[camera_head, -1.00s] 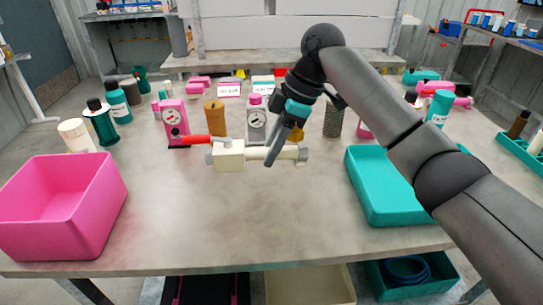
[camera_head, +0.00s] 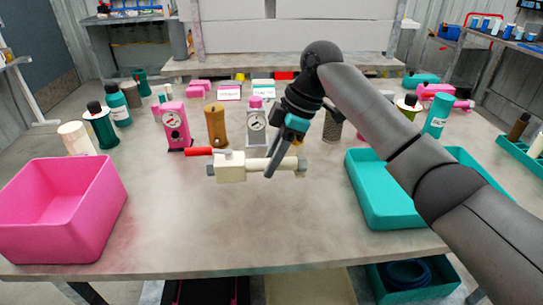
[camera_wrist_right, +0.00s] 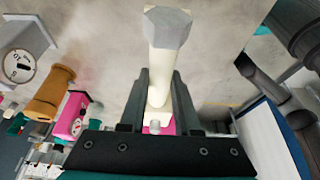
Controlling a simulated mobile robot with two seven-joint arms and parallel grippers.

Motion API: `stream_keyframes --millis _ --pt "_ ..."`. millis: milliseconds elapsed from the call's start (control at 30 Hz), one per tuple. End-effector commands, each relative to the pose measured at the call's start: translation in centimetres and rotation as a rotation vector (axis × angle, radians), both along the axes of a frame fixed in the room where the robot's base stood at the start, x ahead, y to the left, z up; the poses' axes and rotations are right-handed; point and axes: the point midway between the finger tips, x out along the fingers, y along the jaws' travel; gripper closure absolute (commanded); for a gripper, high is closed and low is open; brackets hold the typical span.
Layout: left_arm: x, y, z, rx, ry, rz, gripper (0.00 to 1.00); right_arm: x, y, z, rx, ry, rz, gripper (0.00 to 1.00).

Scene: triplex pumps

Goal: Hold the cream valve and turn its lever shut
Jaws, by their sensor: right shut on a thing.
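The cream valve (camera_head: 230,168) has a blocky body, a pipe running right and grey ends, and appears over the middle of the table in the head view. Its lever has a red grip (camera_head: 198,151) on a grey arm and points left from the top of the body, roughly along the pipe. My right gripper (camera_head: 271,165) is shut across the pipe, right of the body. The right wrist view shows the pipe (camera_wrist_right: 161,65) between both fingers, with a grey hexagonal end (camera_wrist_right: 167,27) beyond. The lever is not clear there. My left gripper is not in view.
A pink bin (camera_head: 100,218) stands at front left and a teal tray (camera_head: 368,205) at right. Behind the valve stand a pink gauge unit (camera_head: 175,125), a brown bottle (camera_head: 216,125) and a grey gauge unit (camera_head: 256,127). The table (camera_head: 240,230) in front is clear.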

Motion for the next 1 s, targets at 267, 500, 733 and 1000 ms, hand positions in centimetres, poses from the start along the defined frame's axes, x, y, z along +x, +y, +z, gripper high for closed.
stream_keyframes --millis 267,500,733,1000 --pt "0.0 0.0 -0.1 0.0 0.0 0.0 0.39 0.0 0.0 -0.7 0.002 -0.002 0.0 1.0" --pt "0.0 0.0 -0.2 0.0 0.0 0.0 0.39 0.0 0.0 -1.4 0.002 -0.003 0.0 1.0" --pt "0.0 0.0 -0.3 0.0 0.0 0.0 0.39 0.0 0.0 -2.1 0.002 -0.002 -0.001 1.0" --pt "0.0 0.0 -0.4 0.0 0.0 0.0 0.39 0.0 0.0 -2.9 0.002 -0.002 -0.001 1.0"
